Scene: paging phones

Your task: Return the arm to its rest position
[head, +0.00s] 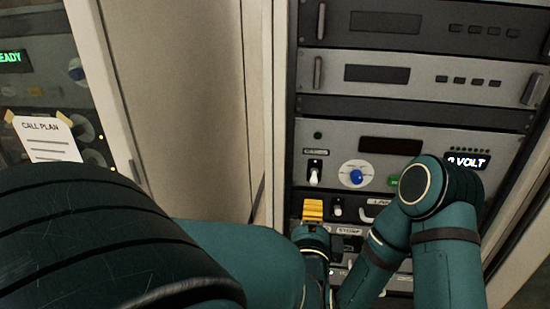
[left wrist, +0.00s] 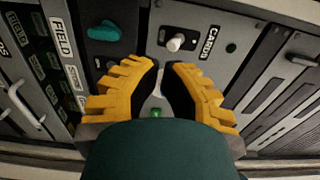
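My left gripper (head: 313,210) has yellow fingers and is in front of the rack's lower middle, just below a white toggle switch (head: 314,175) in the head view. In the left wrist view both yellow fingers (left wrist: 165,68) converge, with a narrow strip of panel between them. Nothing is visibly held. A white toggle (left wrist: 176,43) stands just beyond the fingertips, apart from them in the picture. Whether the fingers touch the panel is unclear. My teal arm fills the lower left and hides part of the rack. My right gripper is not in view.
The rack panel has a blue knob (head: 356,176), a lit display (head: 467,161) and several label strips. Rack handles (head: 318,76) stick out above. A beige cabinet side (head: 180,100) and a call plan sheet (head: 46,139) are at left. My teal arm links cover the lower right.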

